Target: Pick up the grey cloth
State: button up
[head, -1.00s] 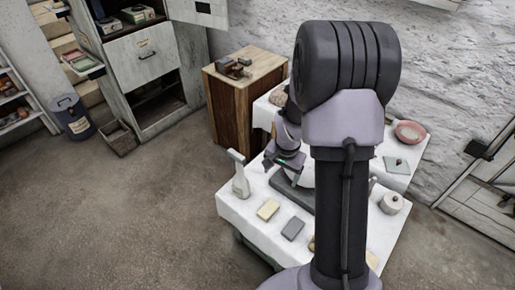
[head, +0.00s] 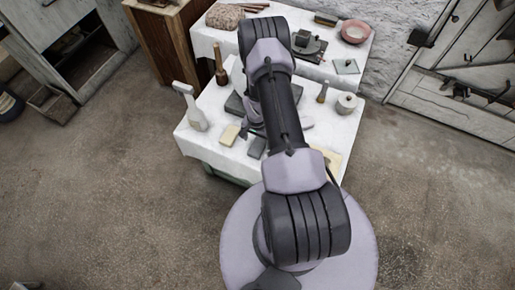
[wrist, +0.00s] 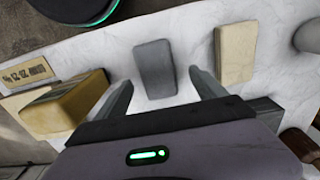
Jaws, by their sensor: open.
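The grey cloth (wrist: 154,66) looks like a flat, folded grey rectangle lying on the white-covered table. In the wrist view it lies ahead of my gripper (wrist: 161,80), between the lines of its two fingers. My gripper is open and empty, and I see no contact with the cloth. In the head view the grey cloth (head: 256,148) lies near the table's front edge, beside my arm. My arm hides most of the gripper there.
A pale yellow block (wrist: 235,52) lies right of the cloth in the wrist view, and a tan block (wrist: 62,104) lies left. A white upright tool (head: 192,108) stands at the table's left corner. A lidded pot (head: 346,103) stands at the right.

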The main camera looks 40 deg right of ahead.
aim_at(257, 145)
notch_tip(257, 145, down, 4)
jog(key=shift+s+f+b, duration=0.1)
jog(key=shift+b, duration=0.55)
jog(key=shift+c, duration=0.9)
jog(key=c, duration=1.3)
notch_tip(257, 145, up, 10)
jog(key=p, duration=0.3)
jog(key=shift+s+r+p, duration=0.1)
jog(key=shift+r+p, duration=0.1)
jog(key=shift+p, duration=0.15)
jog(key=o, duration=0.9)
jog(key=shift+c, duration=0.2)
jog(key=c, duration=0.7)
